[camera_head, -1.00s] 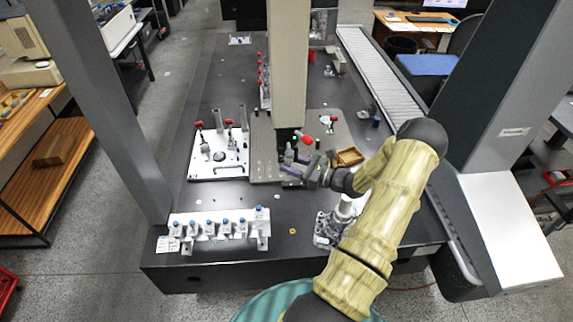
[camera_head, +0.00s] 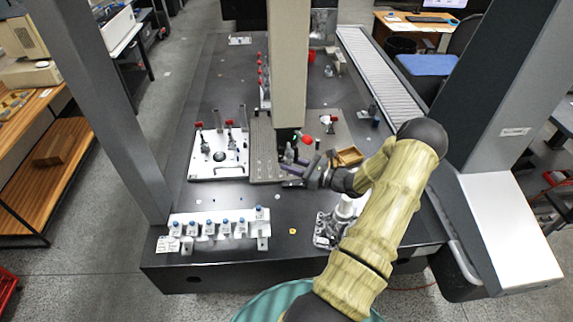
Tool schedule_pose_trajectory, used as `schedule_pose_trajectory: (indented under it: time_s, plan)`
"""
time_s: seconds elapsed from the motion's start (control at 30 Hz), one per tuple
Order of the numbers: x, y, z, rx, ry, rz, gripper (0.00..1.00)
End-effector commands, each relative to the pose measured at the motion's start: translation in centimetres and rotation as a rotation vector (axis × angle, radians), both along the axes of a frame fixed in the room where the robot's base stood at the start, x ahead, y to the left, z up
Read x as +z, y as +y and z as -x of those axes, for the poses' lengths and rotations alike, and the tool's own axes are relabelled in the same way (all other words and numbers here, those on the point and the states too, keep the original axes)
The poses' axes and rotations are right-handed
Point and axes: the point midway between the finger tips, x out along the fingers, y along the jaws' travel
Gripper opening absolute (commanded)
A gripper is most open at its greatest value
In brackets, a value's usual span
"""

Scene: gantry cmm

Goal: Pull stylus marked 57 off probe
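The probe hangs at the lower end of the light vertical column (camera_head: 289,70), above the dark granite table. A small grey stylus-like piece (camera_head: 289,155) shows just under the column; its marking is too small to read. My gripper (camera_head: 284,165) reaches in from the right, its dark purple-tinted fingers pointing left beside and just below that piece. The two fingers look spread apart. Whether either finger touches the piece cannot be made out at this size.
A white rack (camera_head: 218,228) with several blue-topped styli stands at the front left. A white fixture plate (camera_head: 219,158) with red-knobbed clamps lies left of the column. A wooden tray (camera_head: 348,156) and a metal part (camera_head: 330,230) sit near my arm. The front middle is mostly clear.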

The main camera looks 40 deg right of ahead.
Motion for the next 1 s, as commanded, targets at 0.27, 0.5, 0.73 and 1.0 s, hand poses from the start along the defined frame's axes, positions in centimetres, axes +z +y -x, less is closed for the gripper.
schedule_pose_trajectory:
  time_s: [0.27,0.5,0.73,1.0]
  plan:
    - [-0.9,0.0,0.0,0.000,0.002,0.001,0.06]
    - [-1.4,0.0,0.0,0.000,0.001,0.000,0.06]
    - [-1.9,0.0,0.0,0.000,0.001,0.000,0.06]
    - [-2.6,0.0,0.0,0.000,0.000,0.000,0.06]
